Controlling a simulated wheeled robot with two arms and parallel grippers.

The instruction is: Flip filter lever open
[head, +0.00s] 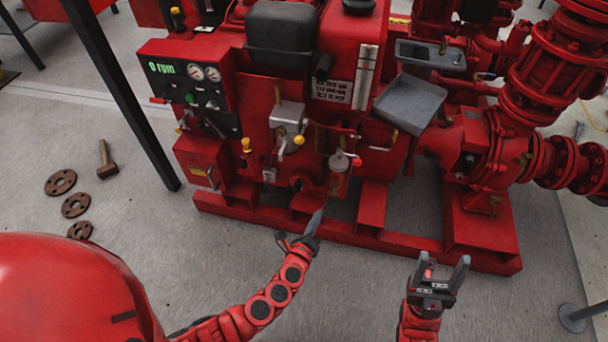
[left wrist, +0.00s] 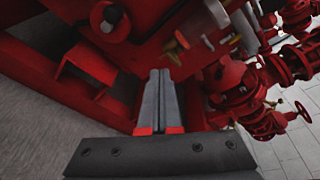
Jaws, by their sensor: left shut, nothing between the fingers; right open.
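A small filter-like unit (head: 338,163) with a pale top and a reddish bowl sits low on the front of the red pumpset (head: 285,85). A small lever with a red knob (head: 357,162) sticks out at its right; I cannot tell for sure that this is the filter lever. My left gripper (head: 319,214) is below the unit, near the red base frame, apart from the lever. Its fingers are together and empty in the left wrist view (left wrist: 160,98). My right gripper (head: 444,268) is open and empty, in front of the base frame at the right.
A gauge panel (head: 193,85) is at upper left. Grey trays (head: 409,103) are at right. Rusty flanges (head: 75,205) and a hammer (head: 106,160) lie on the floor at left.

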